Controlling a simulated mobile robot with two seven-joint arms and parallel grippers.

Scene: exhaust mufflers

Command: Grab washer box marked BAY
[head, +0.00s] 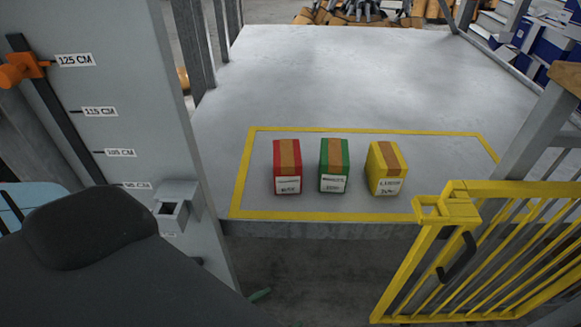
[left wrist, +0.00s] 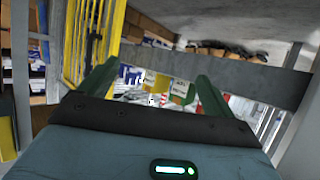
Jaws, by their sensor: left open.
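Three small boxes with brown tape and white labels stand in a row on the grey platform: a red box (head: 287,166), a green box (head: 334,165) and a yellow box (head: 385,167). The label print is too small for me to tell which reads BAY. My left gripper (left wrist: 153,75) is open, its two green fingers spread apart with nothing held between them. In the head view only small green bits of it show at the bottom, below the platform's front edge and apart from the boxes. My right gripper is not in view.
A yellow painted outline (head: 365,131) surrounds the boxes on the platform (head: 340,75). A yellow gate (head: 490,245) stands at the front right. A grey post with height marks (head: 105,100) stands at the left. The platform behind the boxes is clear.

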